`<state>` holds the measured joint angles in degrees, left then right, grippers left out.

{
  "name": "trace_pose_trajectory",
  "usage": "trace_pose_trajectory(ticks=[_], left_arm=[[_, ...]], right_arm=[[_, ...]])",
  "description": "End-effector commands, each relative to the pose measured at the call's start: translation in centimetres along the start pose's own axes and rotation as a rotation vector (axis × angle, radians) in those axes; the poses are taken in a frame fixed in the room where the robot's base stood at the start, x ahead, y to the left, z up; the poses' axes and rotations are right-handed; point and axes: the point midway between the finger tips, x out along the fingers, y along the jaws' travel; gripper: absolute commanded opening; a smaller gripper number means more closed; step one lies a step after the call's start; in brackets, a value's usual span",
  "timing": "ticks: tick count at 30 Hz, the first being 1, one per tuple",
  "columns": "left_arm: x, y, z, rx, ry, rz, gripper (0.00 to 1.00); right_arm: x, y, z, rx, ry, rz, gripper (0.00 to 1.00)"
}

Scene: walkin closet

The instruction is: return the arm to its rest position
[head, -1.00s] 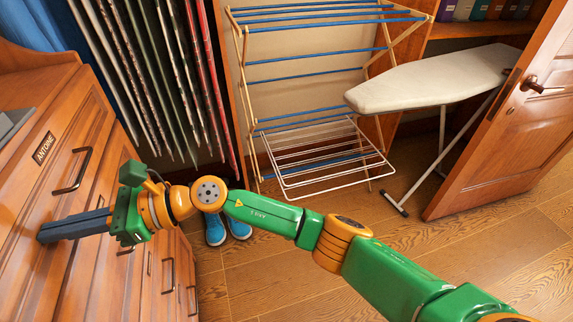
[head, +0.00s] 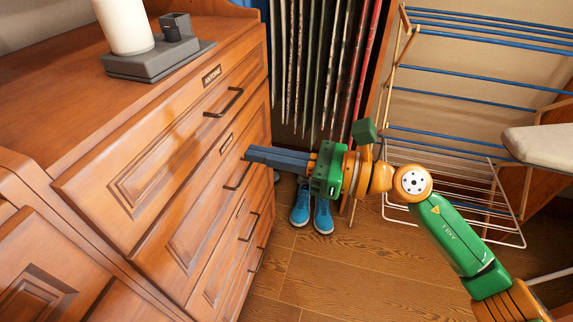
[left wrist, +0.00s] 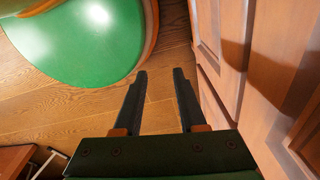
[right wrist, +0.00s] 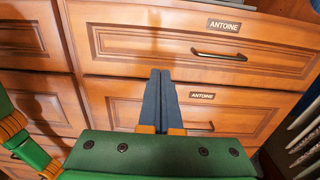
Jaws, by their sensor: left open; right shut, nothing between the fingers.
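My right arm reaches in from the lower right of the head view. Its gripper (head: 250,153) is shut and empty, with the fingers pointing left toward the wooden dresser's drawer fronts (head: 165,130). In the right wrist view the shut fingers (right wrist: 160,75) show in front of the drawers, near the lower "ANTOINE" label (right wrist: 202,96). I cannot tell the exact gap to the drawer front. My left gripper (left wrist: 160,75) shows only in the left wrist view. It is open and empty above the wooden floor, beside a wooden panelled front (left wrist: 235,60).
A white cylinder (head: 124,25) on a grey base (head: 155,62) stands on the dresser. Blue shoes (head: 312,210) sit on the floor behind my right wrist. A drying rack (head: 465,110) and an ironing board (head: 540,142) stand at right. Floor at bottom centre is clear.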

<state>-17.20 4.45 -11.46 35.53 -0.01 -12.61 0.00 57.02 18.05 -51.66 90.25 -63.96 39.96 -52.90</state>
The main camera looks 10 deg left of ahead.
Motion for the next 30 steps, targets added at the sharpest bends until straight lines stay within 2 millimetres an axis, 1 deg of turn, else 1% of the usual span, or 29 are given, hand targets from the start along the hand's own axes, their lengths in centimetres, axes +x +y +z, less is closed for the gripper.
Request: trace_pose_trajectory(ticks=[1,4,6,10,11,13,14,15,16,17,18,19,20,21,23,24,25,26,27,29,30], left_arm=[[0.6,-0.1,0.1,0.0,0.0,-0.001,0.4],[0.9,-0.1,0.1,0.001,0.0,-0.002,0.4],[0.9,-0.1,0.1,0.001,0.0,-0.002,0.4],[0.7,-0.1,0.1,0.001,0.0,-0.002,0.4],[0.3,-0.1,0.1,0.001,0.0,-0.002,0.4],[-1.1,-0.2,-0.1,0.001,0.0,-0.002,0.4],[-1.8,-0.2,-0.1,0.001,0.0,-0.003,0.4],[-2.8,-0.2,-0.2,0.001,0.0,-0.003,0.4],[-3.4,-0.2,-0.3,0.001,0.0,-0.003,0.4],[-4.0,-0.2,-0.3,0.001,0.0,-0.003,0.4],[-4.6,-0.2,-0.4,0.001,0.0,-0.003,0.4],[-5.0,-0.2,-0.4,0.001,0.0,-0.003,0.4],[-5.4,-0.2,-0.5,0.001,0.0,-0.003,0.4],[-5.9,-0.2,-0.5,0.001,0.0,-0.003,0.4],[-6.6,-0.3,-0.6,0.001,0.0,-0.003,0.4],[-7.0,-0.3,-0.6,0.001,0.0,-0.003,0.4],[-7.3,-0.3,-0.7,0.001,0.0,-0.003,0.4],[-7.6,-0.3,-0.7,0.001,0.0,-0.003,0.4],[-8.1,-0.3,-0.7,0.001,0.0,-0.003,0.4],[-8.6,-0.3,-0.8,0.001,0.0,-0.003,0.4],[-9.0,-0.3,-0.8,0.001,0.0,-0.002,0.4]], right_arm=[[-0.9,0.0,-0.4,-0.001,0.002,-0.002,0.0],[-2.2,0.0,-0.2,0.0,0.001,-0.001,0.0],[-2.6,0.0,-0.1,0.0,0.001,-0.001,0.0],[-2.9,-0.3,0.1,0.023,-0.009,-0.008,0.0],[-3.0,-0.8,0.2,0.072,-0.031,-0.024,0.0],[-4.0,-3.8,0.3,0.329,-0.148,-0.117,0.0],[-4.9,-5.8,-0.2,0.49,-0.221,-0.179,0.0],[-6.6,-8.6,-1.9,0.726,-0.33,-0.275,0.0],[-8.2,-10.4,-3.8,0.905,-0.416,-0.352,0.0],[-9.9,-12.0,-6.2,1.075,-0.499,-0.431,0.0],[-12.1,-13.2,-9.7,1.277,-0.601,-0.532,0.0],[-13.8,-13.7,-12.6,1.413,-0.673,-0.607,0.0],[-15.3,-13.8,-15.4,1.54,-0.743,-0.679,0.0],[-17.4,-13.2,-19.3,1.695,-0.833,-0.778,0.0],[-20.3,-11.4,-24.9,1.9,-0.962,-0.926,0.0],[-22.0,-9.5,-28.4,2.02,-1.047,-1.025,0.0],[-23.2,-7.8,-30.9,2.103,-1.11,-1.102,0.0],[-24.4,-5.8,-33.2,2.179,-1.174,-1.181,0.0],[-25.8,-2.8,-36.1,2.271,-1.257,-1.29,0.0],[-27.7,2.1,-39.9,2.386,-1.385,-1.457,0.0],[-28.7,5.8,-42.0,-2.27,1.362,1.459,0.0]])
